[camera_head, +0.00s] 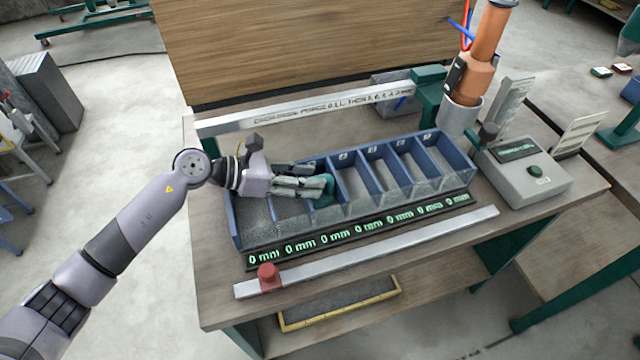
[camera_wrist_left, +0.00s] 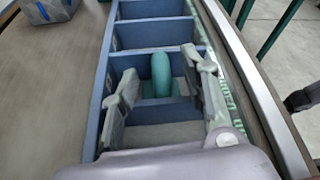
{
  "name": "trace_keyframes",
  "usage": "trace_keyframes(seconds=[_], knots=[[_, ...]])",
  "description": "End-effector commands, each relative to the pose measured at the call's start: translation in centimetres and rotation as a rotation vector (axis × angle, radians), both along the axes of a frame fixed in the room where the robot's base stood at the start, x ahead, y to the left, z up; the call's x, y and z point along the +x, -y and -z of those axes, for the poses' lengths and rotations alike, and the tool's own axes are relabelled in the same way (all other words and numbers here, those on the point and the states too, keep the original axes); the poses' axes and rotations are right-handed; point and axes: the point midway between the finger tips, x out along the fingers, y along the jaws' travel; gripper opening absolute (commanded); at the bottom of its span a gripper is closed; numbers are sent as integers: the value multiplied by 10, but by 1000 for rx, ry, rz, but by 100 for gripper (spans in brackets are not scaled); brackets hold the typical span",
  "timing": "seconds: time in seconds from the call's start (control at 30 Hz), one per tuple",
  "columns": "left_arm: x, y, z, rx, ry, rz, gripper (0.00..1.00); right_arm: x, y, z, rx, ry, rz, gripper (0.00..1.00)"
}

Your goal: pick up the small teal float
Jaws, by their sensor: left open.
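The small teal float (camera_wrist_left: 161,74) stands in one compartment of the blue divided tray (camera_head: 240,222). In the head view the float (camera_head: 325,189) shows partly, just beyond my left fingertips. My left gripper (camera_head: 325,185) reaches in from the left, low over the tray. In the left wrist view the left gripper (camera_wrist_left: 163,82) is open, with one finger on each side of the float and a gap visible between them. The float's lower part sits on a teal base. Whether either finger touches it is hard to tell. My right gripper is not in view.
Green displays reading 0 mm (camera_head: 355,234) run along the tray's front. A wooden board rises behind.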

Motion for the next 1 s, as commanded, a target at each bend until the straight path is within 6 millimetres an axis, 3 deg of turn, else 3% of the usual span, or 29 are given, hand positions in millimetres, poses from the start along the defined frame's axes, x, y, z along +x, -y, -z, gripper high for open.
trace_keyframes(seconds=[0.13, 0.43, 1.0], knots=[[4, 18, 5, -2, -1, 1, 41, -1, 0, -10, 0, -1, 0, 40], [5, 22, 10, 1, 1, 1, 41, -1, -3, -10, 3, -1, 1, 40], [5, 22, 9, 1, 1, 1, 4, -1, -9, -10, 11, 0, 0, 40]])
